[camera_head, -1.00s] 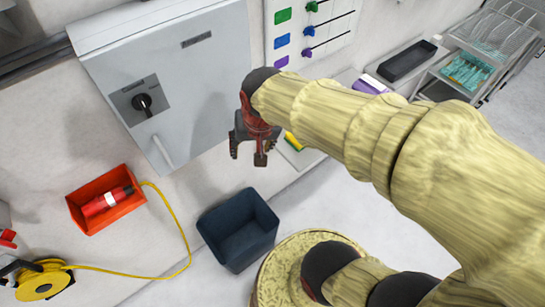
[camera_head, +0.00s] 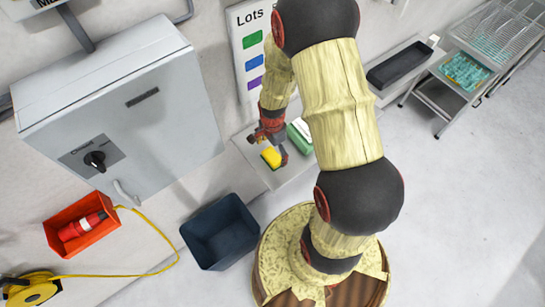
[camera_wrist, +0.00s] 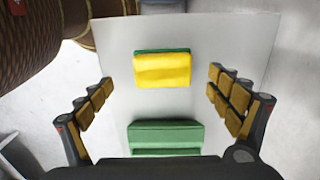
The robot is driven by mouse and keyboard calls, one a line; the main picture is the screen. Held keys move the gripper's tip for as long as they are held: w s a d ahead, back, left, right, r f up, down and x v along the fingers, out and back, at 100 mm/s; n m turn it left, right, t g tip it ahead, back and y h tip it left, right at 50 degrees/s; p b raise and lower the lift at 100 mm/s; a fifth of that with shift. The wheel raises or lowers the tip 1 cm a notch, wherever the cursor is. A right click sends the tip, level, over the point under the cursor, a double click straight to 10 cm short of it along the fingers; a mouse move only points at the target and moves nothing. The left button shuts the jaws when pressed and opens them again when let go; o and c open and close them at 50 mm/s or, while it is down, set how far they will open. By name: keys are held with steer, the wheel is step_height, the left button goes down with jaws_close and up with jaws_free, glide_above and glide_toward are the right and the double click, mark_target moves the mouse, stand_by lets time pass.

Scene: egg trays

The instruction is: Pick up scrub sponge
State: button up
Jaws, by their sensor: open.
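The scrub sponge (camera_head: 271,158) is a small yellow block with a green side, lying on a pale shelf (camera_head: 247,150). In the wrist view the sponge (camera_wrist: 162,71) lies beyond and between my spread fingers, near the middle of the shelf (camera_wrist: 115,50). My gripper (camera_head: 268,143) is at the sponge in the head view; the wrist view shows my gripper (camera_wrist: 163,100) open, with nothing between the fingers. No finger touches the sponge in the wrist view. In the head view part of the sponge's surroundings is hidden by the gripper.
A green box-like item (camera_wrist: 166,137) lies on the same shelf, close to the sponge; it also shows in the head view (camera_head: 299,138). A dark blue bin (camera_head: 220,232) stands below left. A grey cabinet (camera_head: 120,100) is on the left wall.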

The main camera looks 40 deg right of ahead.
mark_target(273, 156)
steer(key=f, duration=0.4)
steer(key=shift+w+d+f, duration=0.1)
steer(key=shift+w+f, duration=0.1)
steer(key=shift+f, duration=0.2)
steer(key=shift+s, duration=0.1)
steer(key=c, duration=1.3)
